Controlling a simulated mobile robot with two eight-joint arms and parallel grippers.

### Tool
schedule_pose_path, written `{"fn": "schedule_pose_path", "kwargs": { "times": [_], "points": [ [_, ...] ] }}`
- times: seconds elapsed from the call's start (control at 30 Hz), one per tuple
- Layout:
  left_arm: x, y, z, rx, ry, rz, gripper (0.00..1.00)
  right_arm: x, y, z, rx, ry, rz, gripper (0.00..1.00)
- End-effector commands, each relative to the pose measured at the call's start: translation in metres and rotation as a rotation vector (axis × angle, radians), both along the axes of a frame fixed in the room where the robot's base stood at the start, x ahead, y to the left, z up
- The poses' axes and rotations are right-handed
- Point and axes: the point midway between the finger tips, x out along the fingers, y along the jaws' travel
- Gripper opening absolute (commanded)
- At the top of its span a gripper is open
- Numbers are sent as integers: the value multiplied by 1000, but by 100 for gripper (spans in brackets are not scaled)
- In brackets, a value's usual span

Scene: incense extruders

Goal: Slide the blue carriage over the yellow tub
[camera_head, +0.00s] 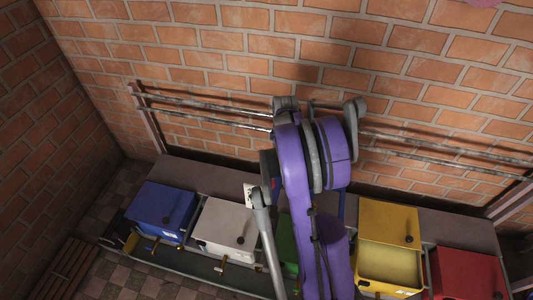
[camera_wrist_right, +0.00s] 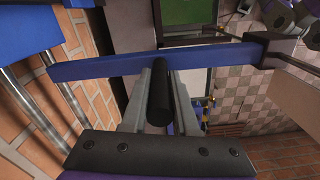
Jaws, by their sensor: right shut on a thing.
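In the right wrist view my right gripper (camera_wrist_right: 160,78) is shut on a black cylindrical handle (camera_wrist_right: 160,100). The handle is at the blue bar of the blue carriage (camera_wrist_right: 100,66), which crosses the picture. In the head view my purple arm covers most of the carriage, so its exact place above the tubs is hard to tell. The green tub (camera_wrist_right: 182,12) shows beyond the bar in the wrist view. The yellow tub (camera_head: 388,268) stands right of my arm in the head view, with a pale yellow inside showing below its knobbed top. My left gripper is not in view.
Metal rails (camera_head: 205,108) run along the brick wall behind the row of tubs. A blue tub (camera_head: 160,210) and a white tub (camera_head: 227,228) stand left of the green one. A red tub (camera_head: 467,275) stands right of the yellow one.

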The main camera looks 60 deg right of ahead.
Motion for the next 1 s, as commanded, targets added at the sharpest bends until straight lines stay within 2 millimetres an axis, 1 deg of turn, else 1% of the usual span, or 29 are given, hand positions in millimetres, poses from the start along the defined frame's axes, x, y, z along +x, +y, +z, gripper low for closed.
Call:
{"fn": "schedule_pose_path", "kwargs": {
  "times": [0.03,0.1,1.0],
  "points": [
    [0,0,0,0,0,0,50,-11,-3,0,0,2,-5,0],
    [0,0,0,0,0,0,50,-24,-7,0,0,2,-5,0],
    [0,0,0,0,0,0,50,-188,-54,0,0,2,-6,0]
  ]
}}
